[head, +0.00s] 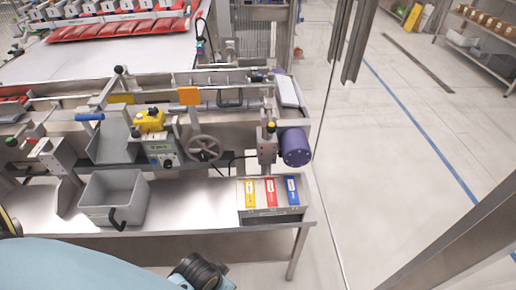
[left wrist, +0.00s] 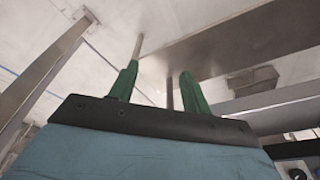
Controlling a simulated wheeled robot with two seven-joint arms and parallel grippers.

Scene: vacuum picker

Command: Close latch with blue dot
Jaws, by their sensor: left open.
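I cannot make out a latch with a blue dot for certain in either view. A blue-handled lever (head: 90,117) sits on the left part of the machine (head: 160,105) in the head view, too small to tell whether it is a latch. In the left wrist view, my left gripper (left wrist: 160,80) shows two green fingers, apart, with nothing between them. It is away from the machine's parts, with metal beams and pale floor behind it. My right gripper is in neither view.
A grey bin (head: 112,198) and a holder with yellow, red and blue labels (head: 270,192) stand on the steel table (head: 195,215). A handwheel (head: 205,148) and purple motor (head: 296,147) are on the machine.

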